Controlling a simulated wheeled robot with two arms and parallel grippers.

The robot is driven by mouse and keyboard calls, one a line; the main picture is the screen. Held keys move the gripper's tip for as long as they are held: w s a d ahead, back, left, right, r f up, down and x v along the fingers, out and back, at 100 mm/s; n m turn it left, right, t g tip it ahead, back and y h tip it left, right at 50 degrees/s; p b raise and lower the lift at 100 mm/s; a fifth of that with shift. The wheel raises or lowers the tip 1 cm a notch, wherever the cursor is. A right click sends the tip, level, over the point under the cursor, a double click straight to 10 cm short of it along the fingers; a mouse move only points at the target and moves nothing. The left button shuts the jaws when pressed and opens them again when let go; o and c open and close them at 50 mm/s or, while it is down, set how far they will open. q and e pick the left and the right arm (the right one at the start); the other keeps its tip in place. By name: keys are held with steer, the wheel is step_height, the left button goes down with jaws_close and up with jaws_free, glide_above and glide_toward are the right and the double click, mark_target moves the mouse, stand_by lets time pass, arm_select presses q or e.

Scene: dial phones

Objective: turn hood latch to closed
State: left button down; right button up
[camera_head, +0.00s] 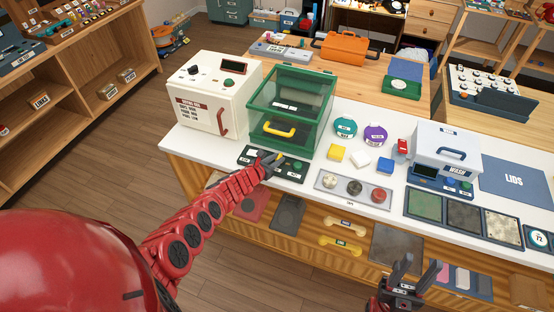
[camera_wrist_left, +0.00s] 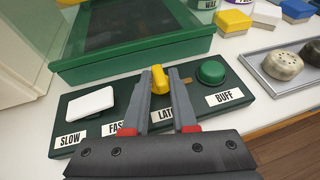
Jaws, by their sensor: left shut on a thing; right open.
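The green hood (camera_head: 291,104) with clear panels and a yellow handle (camera_head: 281,130) stands on the white counter. In front of it lies a dark control panel (camera_head: 246,153) with a white rocker switch (camera_wrist_left: 90,104), a yellow latch knob (camera_wrist_left: 160,79) and a green button (camera_wrist_left: 211,71). The label under the yellow knob is partly hidden and starts with "LAT". My left gripper (camera_head: 270,157) is at this panel; in the left wrist view its fingers (camera_wrist_left: 162,88) are shut on the yellow latch knob. My right gripper (camera_head: 414,272) is open and empty, in front of the counter at the lower right.
A white oven-like box (camera_head: 213,93) stands left of the hood. A tray with three round knobs (camera_head: 353,188) lies right of the panel. Coloured blocks (camera_head: 360,158), round containers (camera_head: 345,128) and a white-lidded wash unit (camera_head: 446,150) stand further right.

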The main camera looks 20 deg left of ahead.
arm_select(q)
steer(key=shift+a+f+m+g+h+b, duration=0.15)
steer(key=shift+m+g+h+b, duration=0.35)
steer(key=shift+m+h+b, duration=0.35)
steer(key=shift+a, duration=0.1)
steer(key=c, duration=0.9)
jaws_free()
steer(key=shift+o, duration=1.1)
steer(key=shift+w, duration=0.15)
